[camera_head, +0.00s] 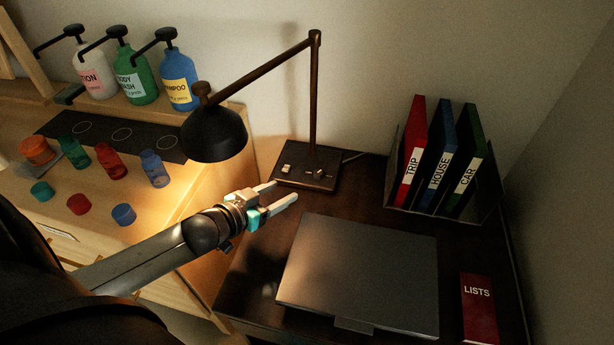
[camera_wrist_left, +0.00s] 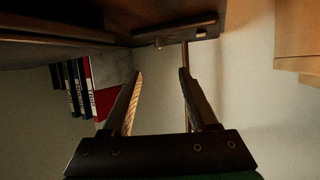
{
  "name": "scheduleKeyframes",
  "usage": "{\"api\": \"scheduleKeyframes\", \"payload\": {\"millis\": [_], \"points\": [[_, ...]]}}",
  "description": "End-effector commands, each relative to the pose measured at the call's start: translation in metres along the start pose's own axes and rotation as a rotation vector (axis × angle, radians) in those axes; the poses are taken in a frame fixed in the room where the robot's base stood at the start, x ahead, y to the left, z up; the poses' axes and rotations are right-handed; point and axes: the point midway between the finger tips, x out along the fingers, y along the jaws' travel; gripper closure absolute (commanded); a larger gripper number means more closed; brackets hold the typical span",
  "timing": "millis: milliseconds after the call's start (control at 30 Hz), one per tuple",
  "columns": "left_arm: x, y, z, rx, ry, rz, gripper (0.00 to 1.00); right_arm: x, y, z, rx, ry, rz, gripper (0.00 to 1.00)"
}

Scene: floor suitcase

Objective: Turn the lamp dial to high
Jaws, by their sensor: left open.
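The dark desk lamp has its base (camera_head: 330,184) at the back left of the dark desk, and its shade (camera_head: 213,134) hangs to the left. A small knob, which looks like the dial (camera_head: 319,173), sits on the base's right part; its setting is too small to read. A pale switch (camera_head: 286,168) sits on the left part. My left gripper (camera_head: 285,191) is open and empty, just in front of the base. In the left wrist view the base (camera_wrist_left: 180,33) appears inverted beyond the open fingers (camera_wrist_left: 160,74), with the knob (camera_wrist_left: 157,43) roughly between them. My right gripper is not seen.
A closed grey laptop (camera_head: 362,270) lies in front of the base. A rack holds three binders, the red one (camera_head: 410,155) nearest the lamp. A red LISTS book (camera_head: 478,308) lies at right. Bottles, including a blue one (camera_head: 178,80), stand on the wooden unit at left.

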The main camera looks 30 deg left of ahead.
Motion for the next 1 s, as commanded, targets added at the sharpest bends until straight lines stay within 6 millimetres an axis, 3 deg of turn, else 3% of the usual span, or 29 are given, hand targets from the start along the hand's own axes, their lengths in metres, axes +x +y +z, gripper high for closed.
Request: {"api": "scheduleKeyframes", "payload": {"millis": [667, 1000], "points": [[0.079, -0.002, 0.001, 0.002, -0.001, -0.004, 0.41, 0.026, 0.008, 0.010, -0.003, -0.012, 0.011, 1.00], [0.121, -0.002, 0.001, 0.001, -0.001, -0.004, 0.41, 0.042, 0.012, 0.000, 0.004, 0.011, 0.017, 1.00]]}}
